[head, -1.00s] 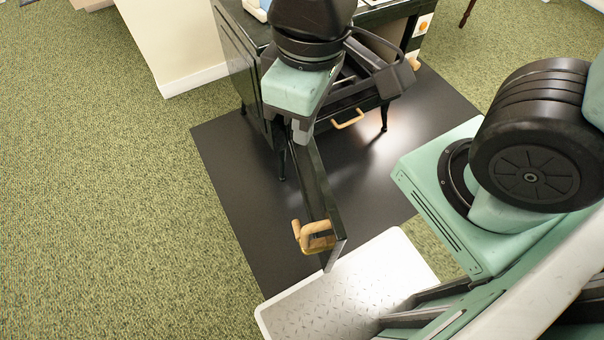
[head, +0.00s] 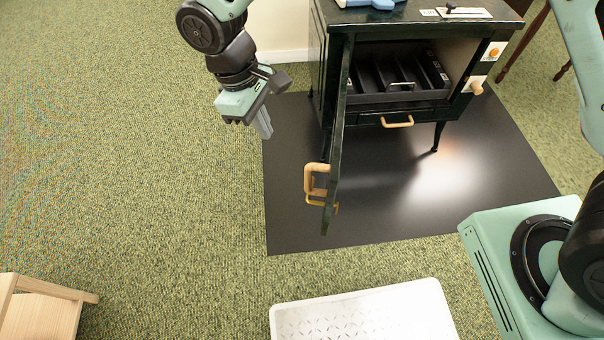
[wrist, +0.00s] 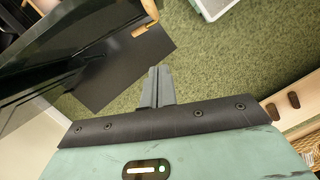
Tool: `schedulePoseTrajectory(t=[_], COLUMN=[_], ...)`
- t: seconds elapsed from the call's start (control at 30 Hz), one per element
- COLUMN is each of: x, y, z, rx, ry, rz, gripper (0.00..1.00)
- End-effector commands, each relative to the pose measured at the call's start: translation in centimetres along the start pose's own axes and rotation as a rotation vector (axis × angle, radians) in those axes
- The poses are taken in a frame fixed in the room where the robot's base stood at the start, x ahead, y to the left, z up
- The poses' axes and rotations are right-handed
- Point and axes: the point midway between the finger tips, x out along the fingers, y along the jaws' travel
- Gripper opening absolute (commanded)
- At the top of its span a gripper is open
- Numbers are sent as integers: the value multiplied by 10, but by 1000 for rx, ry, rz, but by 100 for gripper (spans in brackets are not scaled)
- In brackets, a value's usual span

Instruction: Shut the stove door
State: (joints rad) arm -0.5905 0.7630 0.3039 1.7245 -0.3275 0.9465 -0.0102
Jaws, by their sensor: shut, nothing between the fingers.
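The dark stove (head: 420,40) stands at the top right of the head view, with its front open. Its door (head: 340,135) is swung wide open, seen nearly edge-on and pointing toward me. A wooden handle (head: 316,182) is on the door near its free end. My gripper (head: 264,130) is shut and empty, to the left of the door, on its outer side and apart from it. In the wrist view my closed fingers (wrist: 158,88) point toward the floor, with the dark door (wrist: 70,40) at left and its handle (wrist: 143,27) at the top.
A black floor mat (head: 400,200) lies under the stove. A white tray (head: 365,312) is on the carpet in front, and a wooden stool (head: 45,305) is at the lower left. A drawer with a wooden handle (head: 397,122) is below the opening. Carpet left of the door is clear.

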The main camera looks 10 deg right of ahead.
Motion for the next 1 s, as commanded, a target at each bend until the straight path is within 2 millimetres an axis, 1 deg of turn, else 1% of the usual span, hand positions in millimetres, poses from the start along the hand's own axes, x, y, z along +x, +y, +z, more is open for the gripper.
schedulePoseTrajectory(t=[0.17, 0.27, 0.6, 0.63, 0.7, 0.8, 1.0], x=[16, 34, 103, 106, 105, 108, 111], y=[1, 1, 0, 0, 1, 1, 1], z=[-2, -1, -1, 1, 14, 26, 38], rx=[-2, -2, -3, -3, -1, -1, -2], ry=[-5, -6, -6, -4, -4, -3, -2], rz=[2, 1, 1, 1, 2, 2, 2], gripper=[0, 0, 0, 0, 0, 0, 0])
